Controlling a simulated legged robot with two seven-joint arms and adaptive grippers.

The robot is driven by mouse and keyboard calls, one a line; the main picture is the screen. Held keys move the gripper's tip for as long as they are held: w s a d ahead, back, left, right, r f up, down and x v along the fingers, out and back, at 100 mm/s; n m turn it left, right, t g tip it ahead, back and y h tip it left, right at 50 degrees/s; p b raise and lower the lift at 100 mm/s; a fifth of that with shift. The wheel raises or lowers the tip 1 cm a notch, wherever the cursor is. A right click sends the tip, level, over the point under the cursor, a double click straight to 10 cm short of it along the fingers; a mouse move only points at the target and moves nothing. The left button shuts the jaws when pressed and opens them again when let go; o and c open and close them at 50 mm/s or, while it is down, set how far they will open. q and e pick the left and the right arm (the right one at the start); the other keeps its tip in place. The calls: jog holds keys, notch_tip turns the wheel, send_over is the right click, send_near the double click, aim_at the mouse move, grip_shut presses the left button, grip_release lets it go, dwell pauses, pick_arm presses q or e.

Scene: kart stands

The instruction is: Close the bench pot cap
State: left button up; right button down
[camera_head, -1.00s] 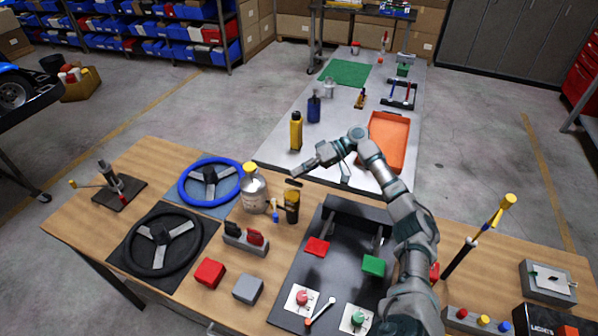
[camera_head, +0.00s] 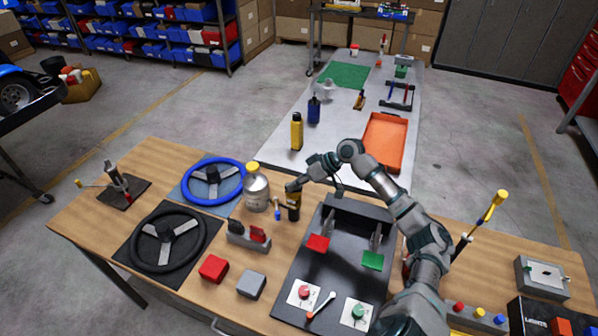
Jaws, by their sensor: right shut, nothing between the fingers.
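The bench pot (camera_head: 293,211) is a small dark, amber-toned pot standing on the wooden bench, just right of the clear bottle with a yellow cap. My right arm comes in from the right, and my right gripper (camera_head: 294,188) is at the top of the pot, shut with nothing held. The gripper covers the pot's cap and rim, so I cannot tell how the cap sits or whether the fingers touch it. My left gripper is not in view.
The yellow-capped bottle (camera_head: 256,190) and a small blue-handled item (camera_head: 278,211) stand close to the pot's left. The black pedal board (camera_head: 335,268) lies to the right, below my arm. A blue steering wheel (camera_head: 213,181) lies farther left.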

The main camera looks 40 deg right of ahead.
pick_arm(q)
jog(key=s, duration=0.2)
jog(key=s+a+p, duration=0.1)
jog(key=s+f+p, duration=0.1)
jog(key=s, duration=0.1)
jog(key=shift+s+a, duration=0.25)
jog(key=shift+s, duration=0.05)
pick_arm(e)
jog(key=f, duration=0.1)
jog(key=a+f+n+h, duration=0.1)
jog(key=s+f+t+h, duration=0.1)
jog(key=shift+a, duration=0.3)
jog(key=shift+f, duration=0.15)
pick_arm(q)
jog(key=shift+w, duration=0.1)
